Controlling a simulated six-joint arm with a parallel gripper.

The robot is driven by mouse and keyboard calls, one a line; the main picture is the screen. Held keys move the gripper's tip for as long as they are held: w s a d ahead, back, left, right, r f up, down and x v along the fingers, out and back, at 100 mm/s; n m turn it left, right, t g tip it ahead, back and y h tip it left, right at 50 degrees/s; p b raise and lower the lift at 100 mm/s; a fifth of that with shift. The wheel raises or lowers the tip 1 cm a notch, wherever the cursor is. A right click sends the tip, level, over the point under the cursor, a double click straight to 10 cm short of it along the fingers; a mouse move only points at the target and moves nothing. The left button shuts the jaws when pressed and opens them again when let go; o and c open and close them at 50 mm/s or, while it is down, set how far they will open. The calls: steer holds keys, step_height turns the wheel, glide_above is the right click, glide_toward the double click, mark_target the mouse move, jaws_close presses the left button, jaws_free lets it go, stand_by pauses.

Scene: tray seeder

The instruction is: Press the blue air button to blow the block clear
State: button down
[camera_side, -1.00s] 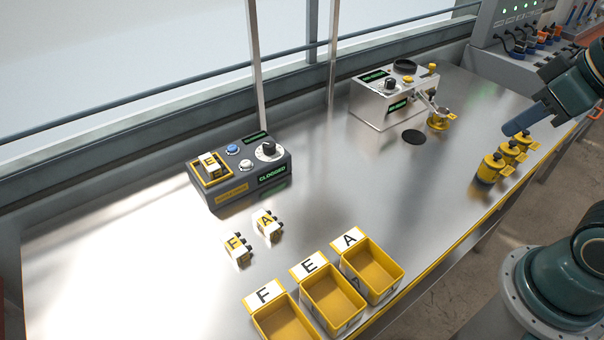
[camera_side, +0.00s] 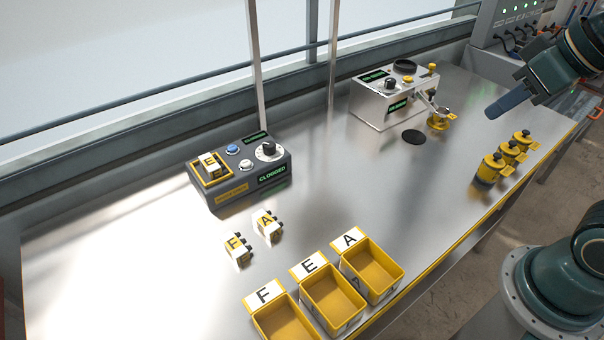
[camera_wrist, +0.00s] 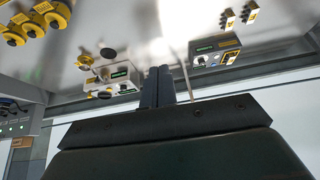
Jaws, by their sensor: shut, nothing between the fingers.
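The blue air button (camera_side: 232,149) is on top of a dark control box (camera_side: 237,187) at the left of the bench. A block marked E (camera_side: 210,163) sits in the box's yellow-framed recess, and the front display reads CLOGGED. In the wrist view the control box (camera_wrist: 215,54) is upside down, to the right of the fingers; the button is too small to tell there. My gripper (camera_side: 492,114) is shut and empty, in the air at the right over the far side of the bench, well away from the button. Its closed fingers (camera_wrist: 157,88) also show in the wrist view.
Blocks marked F (camera_side: 237,249) and A (camera_side: 268,225) lie before the box. Yellow bins (camera_side: 333,297) line the front edge. A white machine (camera_side: 378,108) stands between my gripper and the box, with yellow pots (camera_side: 490,168) at right. A thin post (camera_side: 259,70) rises behind the box.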

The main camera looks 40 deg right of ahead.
steer(key=w+a+r+y, duration=0.1)
steer(key=w+a+r, duration=0.2)
steer(key=w, duration=0.9)
steer(key=m+t+y, duration=0.2)
steer(key=y, duration=0.2)
glide_above(236, 148)
step_height(236, 148, down, 17)
steer(key=shift+r, duration=0.15)
steer(key=shift+f, duration=4.4)
